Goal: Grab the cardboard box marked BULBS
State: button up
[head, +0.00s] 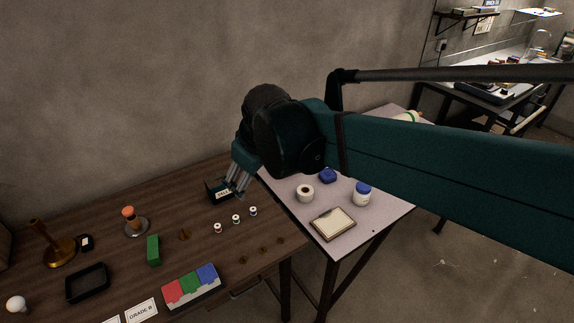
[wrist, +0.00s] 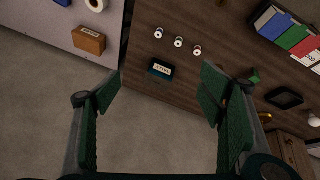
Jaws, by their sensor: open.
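A brown cardboard box (wrist: 89,40) with a small pale label sits on the pale table, at the upper left in the wrist view. Its lettering is too small to read surely. In the head view I cannot see this box; my arm covers that part of the table. My gripper (wrist: 160,92) is open and empty, with its fingers wide apart. The box lies beyond the left finger in the wrist view, not between the fingers. In the head view my gripper (head: 238,183) hangs by the back right of the wooden table, near a dark labelled box (head: 213,192).
A tape roll (head: 305,193), a blue item (head: 328,175), a blue-lidded jar (head: 362,194) and a shallow tray (head: 333,224) stand on the pale table (head: 385,220). Several spools (head: 236,219) stand on the wooden table (head: 215,248). A gap separates parts of the tables.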

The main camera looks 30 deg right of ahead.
jog(key=w+d+f+n+g, duration=0.2)
jog(key=w+d+f+n, duration=0.15)
jog(key=w+d, duration=0.6)
jog(key=w+d+f+n+g, duration=0.1)
jog(key=w+d+f+n, duration=0.4)
jog(key=w, duration=0.8)
jog(key=w+d+f+n+g, duration=0.1)
jog(key=w+d+f, duration=0.2)
jog(key=d+f, duration=0.2)
jog(key=w+d+f+n+p, duration=0.1)
jog(key=w+d+f+n, duration=0.1)
jog(key=w+d+f, duration=0.2)
jog(key=w+d+f+n+g+h, duration=0.1)
jog(key=w+d+f+n, duration=0.1)
jog(key=d+f, duration=0.5)
jog(key=shift+w+d+f+g, duration=0.3)
jog(key=shift+w+d, duration=0.2)
jog(key=shift+w, duration=0.25)
jog(key=shift+w+d+f, duration=0.1)
jog(key=shift+d+f, duration=0.25)
jog(key=shift+f, duration=0.2)
jog(key=shift+d+f, duration=0.2)
jog(key=shift+f, duration=1.1)
